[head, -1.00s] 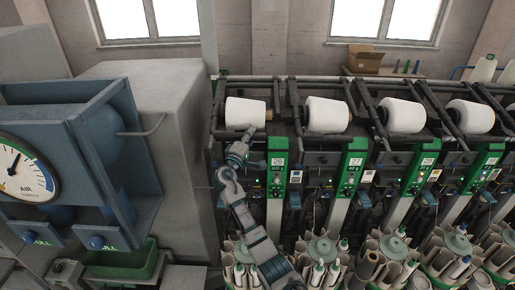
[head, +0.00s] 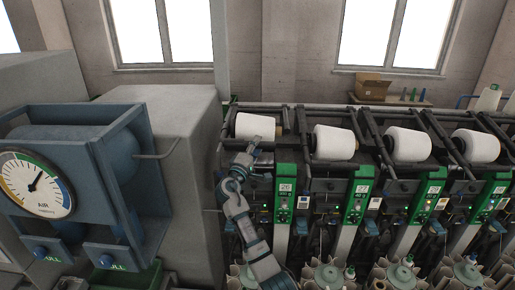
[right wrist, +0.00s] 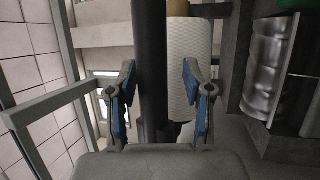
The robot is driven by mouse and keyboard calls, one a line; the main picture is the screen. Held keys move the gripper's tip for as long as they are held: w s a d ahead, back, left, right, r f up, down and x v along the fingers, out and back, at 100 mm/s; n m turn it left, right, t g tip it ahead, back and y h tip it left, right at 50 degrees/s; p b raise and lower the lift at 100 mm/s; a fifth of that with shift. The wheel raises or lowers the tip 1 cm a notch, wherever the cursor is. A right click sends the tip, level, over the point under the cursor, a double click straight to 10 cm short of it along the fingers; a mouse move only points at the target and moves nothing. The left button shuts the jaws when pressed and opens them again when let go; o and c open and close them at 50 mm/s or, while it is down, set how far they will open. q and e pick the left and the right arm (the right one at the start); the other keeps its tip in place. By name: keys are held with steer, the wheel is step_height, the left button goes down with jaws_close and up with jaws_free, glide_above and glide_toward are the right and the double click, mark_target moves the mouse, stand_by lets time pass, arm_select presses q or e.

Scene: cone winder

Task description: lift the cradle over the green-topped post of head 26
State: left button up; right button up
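The green-topped post of head 26 (head: 285,187) is the leftmost numbered post in the head view. Its cradle, with dark arms and a white cone (head: 257,126), is behind and left of the post's top. My right gripper (head: 254,150) is in front of this cone, left of the post. In the right wrist view its two blue-padded fingers (right wrist: 163,100) stand apart, with a dark bar (right wrist: 150,60) between them and the white cone (right wrist: 190,65) just beyond. I cannot tell whether either finger touches the bar. My left gripper is not in view.
Head 27 (head: 359,190) and further heads with white cones (head: 334,143) continue to the right. A grey cabinet (head: 180,150) and a blue gauge unit (head: 100,165) stand close on the left. Bobbins crowd the lower front.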

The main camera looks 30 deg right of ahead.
steer(key=shift+s+a+f, duration=0.1)
steer(key=shift+s+a, duration=0.1)
steer(key=shift+a, duration=0.15)
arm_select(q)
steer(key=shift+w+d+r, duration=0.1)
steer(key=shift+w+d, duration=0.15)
arm_select(e)
steer(key=v, duration=1)
steer(key=shift+s+a+f, duration=0.2)
steer(key=shift+f, duration=0.05)
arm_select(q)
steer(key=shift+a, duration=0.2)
arm_select(e)
steer(key=shift+a+r, duration=0.1)
steer(key=shift+a, duration=0.35)
